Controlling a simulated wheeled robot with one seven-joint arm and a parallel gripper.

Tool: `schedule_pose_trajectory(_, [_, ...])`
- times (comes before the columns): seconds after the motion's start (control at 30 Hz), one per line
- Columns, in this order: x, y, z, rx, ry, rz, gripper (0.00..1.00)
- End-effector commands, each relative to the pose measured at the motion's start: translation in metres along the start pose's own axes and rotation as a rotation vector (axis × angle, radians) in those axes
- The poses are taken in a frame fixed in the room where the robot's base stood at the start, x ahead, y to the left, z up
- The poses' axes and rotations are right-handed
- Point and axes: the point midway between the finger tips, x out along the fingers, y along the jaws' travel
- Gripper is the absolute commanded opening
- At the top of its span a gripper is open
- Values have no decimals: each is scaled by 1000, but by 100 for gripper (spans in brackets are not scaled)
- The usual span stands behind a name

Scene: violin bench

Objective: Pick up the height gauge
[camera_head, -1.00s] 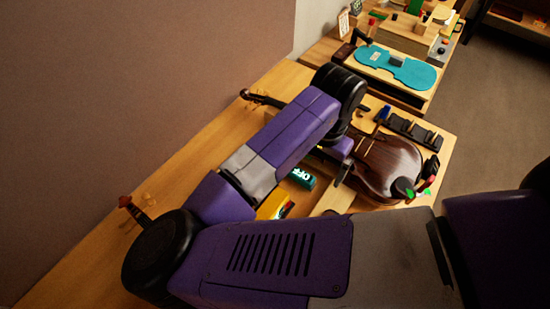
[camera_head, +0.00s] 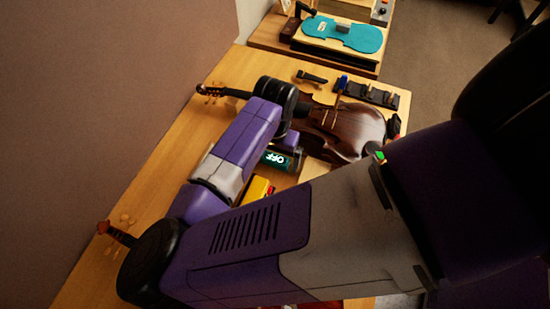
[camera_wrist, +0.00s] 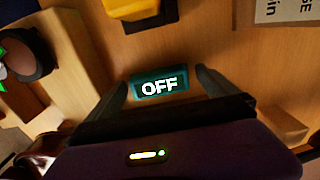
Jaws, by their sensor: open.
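The height gauge (camera_wrist: 159,86) appears to be the small dark teal block with a lit screen reading OFF. In the wrist view it lies on the wooden bench, between the tips of my gripper (camera_wrist: 164,90). My gripper is open, with one finger on each side of the block. I cannot tell whether either finger touches it. In the head view the gauge (camera_head: 279,158) shows just below my wrist, beside the violin (camera_head: 345,130). My fingers are mostly hidden there by my own arm.
A yellow item (camera_head: 258,188) lies close to the gauge. In the wrist view, a pale wooden block (camera_wrist: 65,55) stands to the left and a printed label (camera_wrist: 285,10) lies at top right. A black rack (camera_head: 372,95) and a teal violin-shaped plate (camera_head: 343,33) are farther back.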

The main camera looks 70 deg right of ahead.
Motion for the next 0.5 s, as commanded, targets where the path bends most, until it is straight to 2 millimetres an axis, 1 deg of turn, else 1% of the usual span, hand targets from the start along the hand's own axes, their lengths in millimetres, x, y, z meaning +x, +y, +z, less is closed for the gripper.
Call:
schedule_pose_trajectory(0.17, [1,0,0,1,0,0,98])
schedule_pose_trajectory(0.2, [0,0,0,1,0,0,94])
schedule_pose_trajectory(0.27, [0,0,0,1,0,0,82])
schedule_pose_trajectory(0.3, [0,0,0,1,0,0,75])
schedule_pose_trajectory(0.47, [0,0,0,1,0,0,43])
schedule_pose_trajectory(0.5, [0,0,0,1,1,0,40])
